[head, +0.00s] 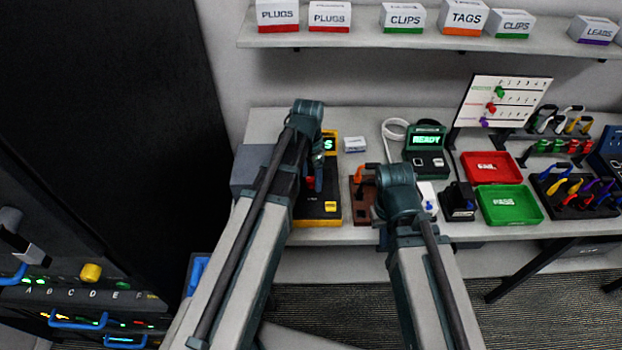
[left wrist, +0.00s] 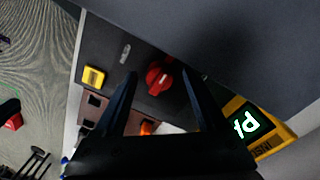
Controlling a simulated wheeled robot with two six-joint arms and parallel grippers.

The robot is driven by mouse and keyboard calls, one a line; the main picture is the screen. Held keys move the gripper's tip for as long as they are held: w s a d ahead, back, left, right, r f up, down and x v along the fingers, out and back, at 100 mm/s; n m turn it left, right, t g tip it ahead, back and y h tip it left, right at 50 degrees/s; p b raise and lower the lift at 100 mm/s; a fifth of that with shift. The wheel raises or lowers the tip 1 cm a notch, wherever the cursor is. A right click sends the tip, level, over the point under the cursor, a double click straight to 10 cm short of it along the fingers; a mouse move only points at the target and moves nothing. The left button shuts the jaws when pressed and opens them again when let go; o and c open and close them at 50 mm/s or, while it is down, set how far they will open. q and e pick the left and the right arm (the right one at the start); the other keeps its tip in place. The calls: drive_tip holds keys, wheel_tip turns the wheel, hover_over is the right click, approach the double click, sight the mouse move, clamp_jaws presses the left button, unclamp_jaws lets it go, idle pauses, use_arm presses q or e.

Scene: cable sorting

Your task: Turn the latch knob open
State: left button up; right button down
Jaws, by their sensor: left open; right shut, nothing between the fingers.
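The red latch knob (left wrist: 159,76) sits on the dark panel of a black-and-yellow tester (head: 318,210). In the left wrist view my left gripper (left wrist: 160,74) is open, with one finger on each side of the knob. I cannot tell whether either finger touches it. In the head view my left gripper (head: 315,180) is low over the tester, and my arm covers much of the panel. The tester's lit screen (left wrist: 247,123) shows in the left wrist view. My right arm is bent over the bench front, and its fingers are hidden behind it.
A brown block with an orange handle (head: 363,178) stands just right of the tester. A green READY device (head: 426,140), a red tray (head: 490,167) and a green tray (head: 509,205) lie further right. A grey box (head: 250,165) stands left of the tester.

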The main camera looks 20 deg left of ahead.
use_arm(q)
clamp_jaws()
idle(0.4)
drive_tip(key=n, duration=0.8)
drive_tip(key=shift+s+n, duration=0.1)
drive_tip(key=shift+n, duration=0.2)
drive_tip(key=n, duration=0.4)
drive_tip(key=shift+d+t, duration=0.1)
drive_tip(key=shift+t, duration=0.2)
drive_tip(key=n, duration=0.5)
drive_tip(key=shift+n, duration=0.3)
